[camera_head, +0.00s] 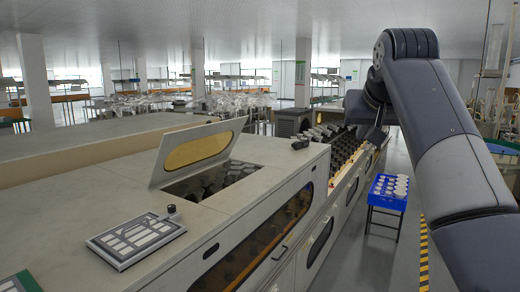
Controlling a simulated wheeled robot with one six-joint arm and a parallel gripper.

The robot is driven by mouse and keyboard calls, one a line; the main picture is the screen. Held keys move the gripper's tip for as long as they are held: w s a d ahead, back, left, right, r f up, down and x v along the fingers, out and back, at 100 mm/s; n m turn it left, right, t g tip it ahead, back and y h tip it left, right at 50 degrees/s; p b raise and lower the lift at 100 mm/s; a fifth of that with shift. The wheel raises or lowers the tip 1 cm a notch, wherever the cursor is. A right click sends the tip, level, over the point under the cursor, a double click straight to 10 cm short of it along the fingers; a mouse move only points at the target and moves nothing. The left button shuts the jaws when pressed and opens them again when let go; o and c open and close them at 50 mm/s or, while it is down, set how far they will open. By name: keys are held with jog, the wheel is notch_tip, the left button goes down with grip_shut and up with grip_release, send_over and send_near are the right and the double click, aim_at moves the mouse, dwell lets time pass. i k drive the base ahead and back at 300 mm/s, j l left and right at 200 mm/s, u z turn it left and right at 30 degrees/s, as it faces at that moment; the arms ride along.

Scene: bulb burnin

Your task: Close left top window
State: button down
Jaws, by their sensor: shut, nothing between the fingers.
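The left top window (198,152) is a pale hinged lid with a yellow pane. It stands tilted open on the top of the long machine (110,188). The opening (212,180) in front of it shows rows of dark round parts inside. My gripper (375,136) is at the end of my arm, to the right of the lid and well apart from it, over the machine's far right part. It looks small and dark here; it is shut and holds nothing that I can see.
A control panel (135,238) with a dark knob lies on the near machine top. A small dark object (300,144) sits on its right edge. The aisle beside the machine has free floor.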

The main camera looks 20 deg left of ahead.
aim_at(170, 141)
jog(key=i+j+z, duration=0.1)
jog(key=i, duration=1.55)
jog(key=i+u, duration=0.65)
jog(key=u, duration=0.15)
jog(key=i+l+u, duration=0.15)
jog(key=i+u, duration=0.15)
jog(key=u, duration=0.15)
jog(key=i+u, duration=0.2)
jog(key=u, duration=0.15)
jog(key=i+u, duration=0.45)
jog(key=u, duration=0.2)
